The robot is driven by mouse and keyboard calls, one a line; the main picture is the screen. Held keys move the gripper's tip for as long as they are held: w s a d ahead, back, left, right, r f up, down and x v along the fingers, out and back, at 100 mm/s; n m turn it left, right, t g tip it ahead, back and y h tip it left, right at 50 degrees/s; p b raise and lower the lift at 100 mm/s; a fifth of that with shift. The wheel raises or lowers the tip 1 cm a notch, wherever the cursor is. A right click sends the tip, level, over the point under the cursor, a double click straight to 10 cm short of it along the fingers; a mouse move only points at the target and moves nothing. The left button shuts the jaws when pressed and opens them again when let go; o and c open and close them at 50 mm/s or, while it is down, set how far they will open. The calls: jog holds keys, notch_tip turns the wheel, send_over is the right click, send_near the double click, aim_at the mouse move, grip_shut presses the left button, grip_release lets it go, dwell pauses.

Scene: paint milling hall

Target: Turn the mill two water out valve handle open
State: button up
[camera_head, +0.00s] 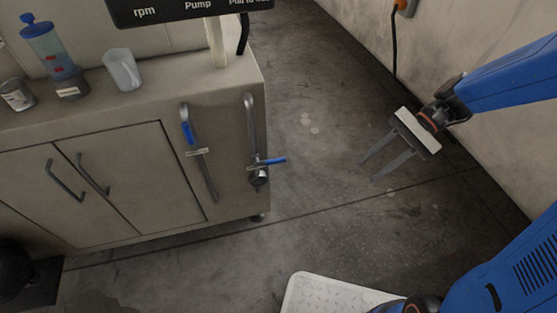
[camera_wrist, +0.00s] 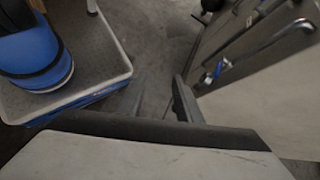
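Two metal pipes run down the right end of the grey cabinet (camera_head: 235,130). The left pipe has a blue valve handle (camera_head: 187,130) lying along it, above a small label (camera_head: 197,152). The right pipe has a blue valve handle (camera_head: 270,161) sticking out sideways to the right near its lower end. I cannot read which is the water out valve. In the wrist view blue handle parts (camera_wrist: 218,70) show small at the right. My gripper (camera_head: 370,167) is right of the cabinet, well apart from both handles. Its two fingers are spread and empty.
A wall stands to the right, with an orange-black cable (camera_head: 394,45) hanging on it. A blue-capped bottle (camera_head: 48,47), a clear cup (camera_head: 123,70) and small jars stand on the cabinet top. A dark display panel (camera_head: 190,10) is above. Floor between cabinet and gripper is clear.

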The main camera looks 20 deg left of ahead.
jog(key=w+a+f+m+g+y, duration=0.3)
jog(key=w+a+f, duration=0.1)
jog(key=w+a, duration=0.2)
jog(key=m+y, duration=0.5)
send_near(278, 161)
jog(key=x, duration=1)
jog(key=shift+w+a+f, duration=0.1)
jog(key=shift+w+f, duration=0.2)
grip_shut()
